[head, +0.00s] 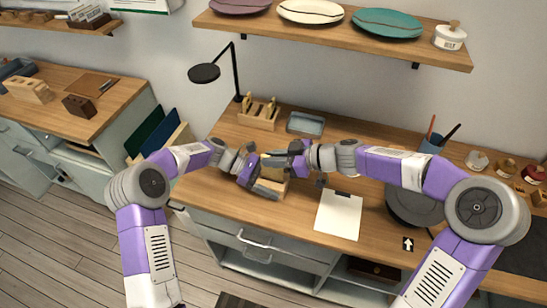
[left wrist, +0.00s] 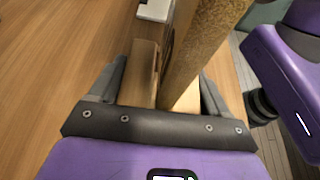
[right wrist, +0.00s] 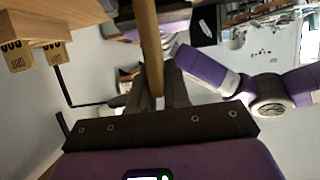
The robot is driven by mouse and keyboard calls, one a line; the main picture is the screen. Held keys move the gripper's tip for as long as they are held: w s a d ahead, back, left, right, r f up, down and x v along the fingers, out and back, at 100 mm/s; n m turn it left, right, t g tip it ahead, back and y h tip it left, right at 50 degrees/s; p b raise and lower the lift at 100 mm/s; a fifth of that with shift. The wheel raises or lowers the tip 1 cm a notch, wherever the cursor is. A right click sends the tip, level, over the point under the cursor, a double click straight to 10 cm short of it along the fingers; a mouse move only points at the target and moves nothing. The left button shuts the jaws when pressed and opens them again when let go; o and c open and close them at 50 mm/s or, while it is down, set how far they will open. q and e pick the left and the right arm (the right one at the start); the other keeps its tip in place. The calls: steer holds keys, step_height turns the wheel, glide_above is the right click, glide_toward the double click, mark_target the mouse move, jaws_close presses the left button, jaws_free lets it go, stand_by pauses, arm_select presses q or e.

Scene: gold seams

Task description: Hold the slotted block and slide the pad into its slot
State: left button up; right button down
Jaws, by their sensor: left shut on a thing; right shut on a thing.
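The pale wooden slotted block (head: 274,173) is between the fingers of my left gripper (head: 266,180) above the worktop. In the left wrist view the block (left wrist: 144,72) shows a dark gap along it, and the left gripper is shut on it. My right gripper (head: 284,160) is shut on the tan, grainy pad (right wrist: 150,42), seen edge-on in the right wrist view. In the left wrist view the pad (left wrist: 208,40) slants down from the top right and its lower end overlaps the block. I cannot tell whether it is inside the slot or above it.
A white clipboard (head: 339,214) lies right of the grippers. A wooden holder (head: 259,113), a grey-blue tray (head: 305,124) and a black lamp (head: 205,73) stand behind. A round dark plate (head: 413,203) is at right. A shelf with plates (head: 388,23) hangs above.

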mark_target(262, 169)
steer(key=shift+f, duration=2.35)
stand_by(1.8)
steer(key=c, duration=1)
jaws_free()
steer(key=v, duration=1.2)
arm_select(q)
steer(key=o, duration=1.1)
steer(key=shift+o, duration=0.2)
steer(key=shift+a, duration=0.1)
